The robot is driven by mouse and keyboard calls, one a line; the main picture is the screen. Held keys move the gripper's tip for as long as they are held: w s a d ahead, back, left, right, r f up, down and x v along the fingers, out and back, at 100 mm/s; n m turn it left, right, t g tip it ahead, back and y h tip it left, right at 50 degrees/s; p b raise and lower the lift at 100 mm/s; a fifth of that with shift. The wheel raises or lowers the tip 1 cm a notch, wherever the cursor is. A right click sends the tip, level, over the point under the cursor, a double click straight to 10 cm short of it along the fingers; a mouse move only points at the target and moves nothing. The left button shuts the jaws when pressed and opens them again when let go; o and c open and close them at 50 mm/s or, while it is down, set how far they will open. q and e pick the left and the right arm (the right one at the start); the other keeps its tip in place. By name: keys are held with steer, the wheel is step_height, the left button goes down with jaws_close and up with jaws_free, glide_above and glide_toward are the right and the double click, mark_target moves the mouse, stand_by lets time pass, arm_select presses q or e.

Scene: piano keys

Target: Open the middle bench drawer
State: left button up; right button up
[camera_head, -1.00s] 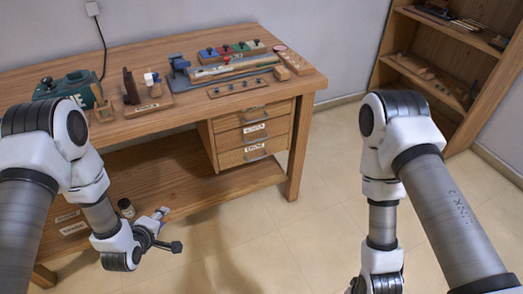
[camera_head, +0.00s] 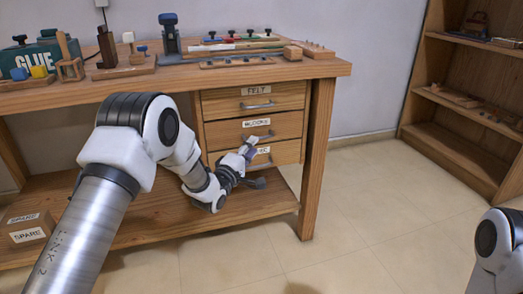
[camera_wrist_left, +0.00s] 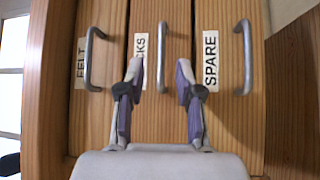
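The bench has a stack of three shut drawers. The middle drawer (camera_head: 290,126) has a label only partly readable and a grey bar handle (camera_head: 258,138). In the left wrist view the stack looks turned sideways, with the middle handle (camera_wrist_left: 162,50) between the FELT and SPARE handles. My left gripper (camera_head: 247,150) is in front of the drawers, covering part of the bottom one. In the wrist view its fingers (camera_wrist_left: 159,70) are open and empty, one tip on each side of the middle handle; the remaining gap is hard to judge. My right gripper is out of view.
The top drawer (camera_head: 287,97) is labelled FELT; the bottom drawer (camera_head: 288,152) lies partly behind my gripper. Tools and blocks stand on the benchtop (camera_head: 200,78). A bench leg (camera_head: 318,160) stands right of the drawers. Floor (camera_head: 370,210) is clear towards the shelf unit (camera_head: 450,130).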

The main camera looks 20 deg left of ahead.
arm_select(q)
steer(key=b+x, duration=0.1)
steer(key=x, duration=0.3)
steer(key=shift+w, duration=0.4)
jaws_close()
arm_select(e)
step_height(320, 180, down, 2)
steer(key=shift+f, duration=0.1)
